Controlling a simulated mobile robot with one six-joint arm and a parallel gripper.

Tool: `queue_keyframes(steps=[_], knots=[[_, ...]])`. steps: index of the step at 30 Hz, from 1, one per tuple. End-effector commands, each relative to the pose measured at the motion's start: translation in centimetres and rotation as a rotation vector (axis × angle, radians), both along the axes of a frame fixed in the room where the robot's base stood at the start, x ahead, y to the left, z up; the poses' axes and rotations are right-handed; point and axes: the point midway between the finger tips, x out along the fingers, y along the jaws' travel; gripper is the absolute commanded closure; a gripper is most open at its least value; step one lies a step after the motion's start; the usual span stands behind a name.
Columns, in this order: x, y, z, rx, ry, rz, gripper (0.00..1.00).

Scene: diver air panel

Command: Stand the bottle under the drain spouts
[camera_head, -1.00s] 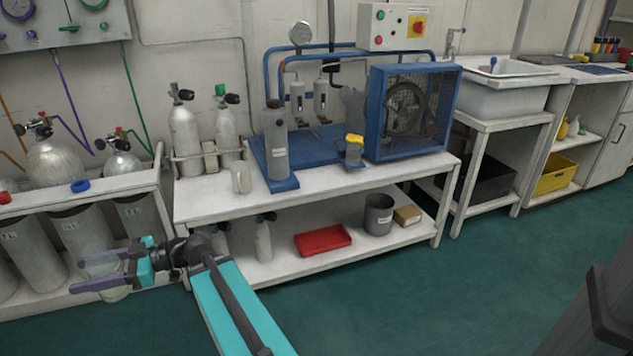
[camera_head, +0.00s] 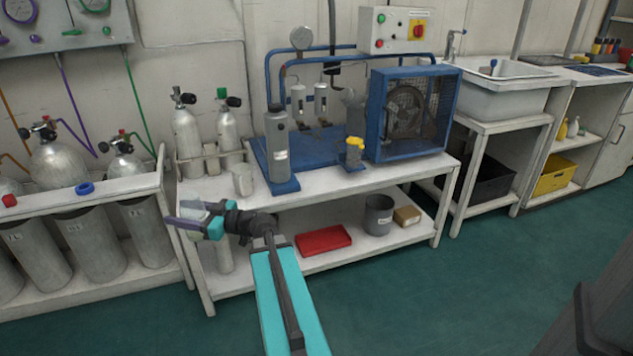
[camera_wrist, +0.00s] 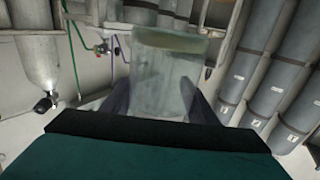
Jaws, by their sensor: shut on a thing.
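My gripper (camera_head: 184,214) is at the front left corner of the bench, just in front of the tank rack's right end. It is shut on a translucent, pale bottle (camera_wrist: 165,85), which shows between the two dark fingers in the wrist view. In the head view the bottle is small and partly hidden by the fingers. Two small grey separators (camera_head: 298,100) with the drain spouts (camera_head: 325,122) below them stand at the back of the blue compressor base (camera_head: 278,155), to the right of and behind my gripper. The spout ends are too small to make out clearly.
A pale mug (camera_head: 242,179) stands on the bench (camera_head: 210,196) near its left end. Two tanks (camera_head: 187,130) stand at the back left. The bench's front strip is clear.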

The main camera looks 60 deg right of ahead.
Motion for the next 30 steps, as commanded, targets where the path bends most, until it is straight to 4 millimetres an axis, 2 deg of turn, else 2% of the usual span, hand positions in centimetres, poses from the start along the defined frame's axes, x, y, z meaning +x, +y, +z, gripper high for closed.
queue_keyframes(steps=[1, 3, 14, 23, 30], knots=[[-0.3, -1.9, 0.2, 0.001, 0.0, -0.038, 0.7], [-0.8, -4.2, 0.2, 0.002, 0.0, -0.087, 0.7], [-4.7, -15.7, -0.1, 0.001, 0.0, -0.334, 0.7], [-9.6, -24.6, -0.6, 0.002, 0.001, -0.533, 0.7], [-14.4, -31.2, -1.1, 0.002, 0.0, -0.689, 0.7]])
